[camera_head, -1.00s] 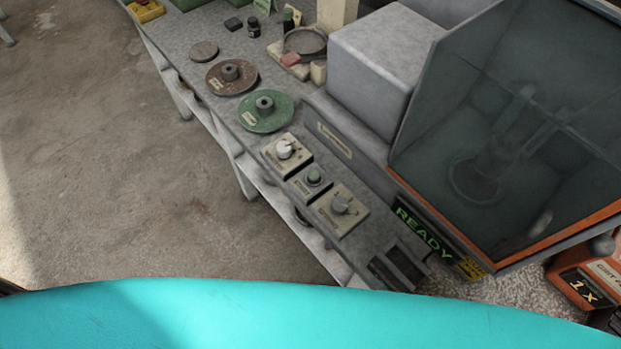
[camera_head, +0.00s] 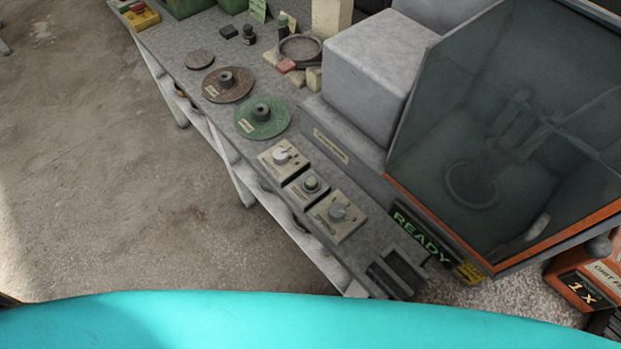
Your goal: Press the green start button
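The green start button (camera_head: 311,183) is a small round knob on a dark-framed plate, between two cream dial plates on the front of the bench. The left dial (camera_head: 281,156) and the right dial (camera_head: 337,212) each carry a pale or grey knob. A display strip (camera_head: 422,233) to the right of the controls reads READY in green letters. Neither of my grippers shows in the head view. Nothing touches or covers the button.
A grey machine with a tinted cover (camera_head: 510,130) stands right of the controls. A green disc (camera_head: 262,118) and a brown disc (camera_head: 228,85) lie further back on the bench (camera_head: 190,80). An orange box (camera_head: 585,282) is at lower right. Open floor (camera_head: 110,180) lies left.

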